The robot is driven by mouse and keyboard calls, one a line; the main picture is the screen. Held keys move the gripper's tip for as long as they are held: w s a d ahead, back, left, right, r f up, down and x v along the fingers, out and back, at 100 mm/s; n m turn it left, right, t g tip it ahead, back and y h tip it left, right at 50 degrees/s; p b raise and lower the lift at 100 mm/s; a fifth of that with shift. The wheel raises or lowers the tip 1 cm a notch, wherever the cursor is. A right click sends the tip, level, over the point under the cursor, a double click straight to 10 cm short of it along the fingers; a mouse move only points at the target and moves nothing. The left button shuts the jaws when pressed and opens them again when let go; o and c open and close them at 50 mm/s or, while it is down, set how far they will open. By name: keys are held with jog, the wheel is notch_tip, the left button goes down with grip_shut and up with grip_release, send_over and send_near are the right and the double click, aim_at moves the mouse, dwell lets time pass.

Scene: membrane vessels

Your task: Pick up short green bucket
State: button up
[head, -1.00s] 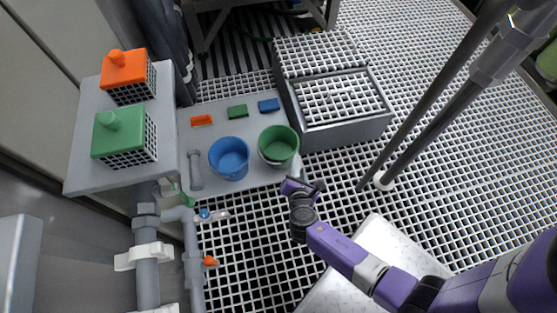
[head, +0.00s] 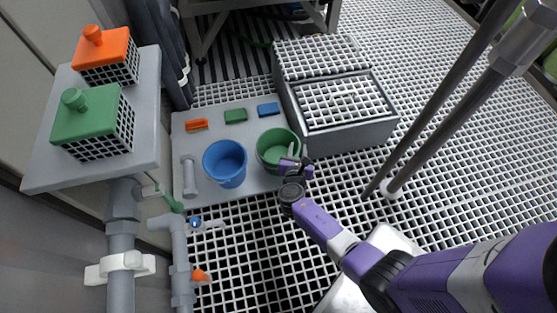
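The short green bucket (head: 270,140) stands upright at the right end of a grey board (head: 235,190) on the grating floor. It looks nested in or set on a grey part whose rim shows below it. My purple gripper (head: 290,166) is at the bucket's near right rim and covers a bit of it. I cannot tell whether the fingers touch the bucket or how far apart they are.
A blue bucket (head: 225,162) stands just left of the green one. Orange, green and blue blocks lie behind them. A grey grated box (head: 345,120) is close on the right. Grey pipes (head: 180,260) and a shelf with grated vessels (head: 95,122) stand at the left. Two poles (head: 440,110) rise at the right.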

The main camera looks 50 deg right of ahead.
jog(key=shift+w+d+f, duration=0.15)
jog(key=shift+w+d, duration=0.05)
jog(key=shift+d, duration=0.15)
grip_shut()
jog(key=shift+a+f, duration=0.15)
dwell(1.0)
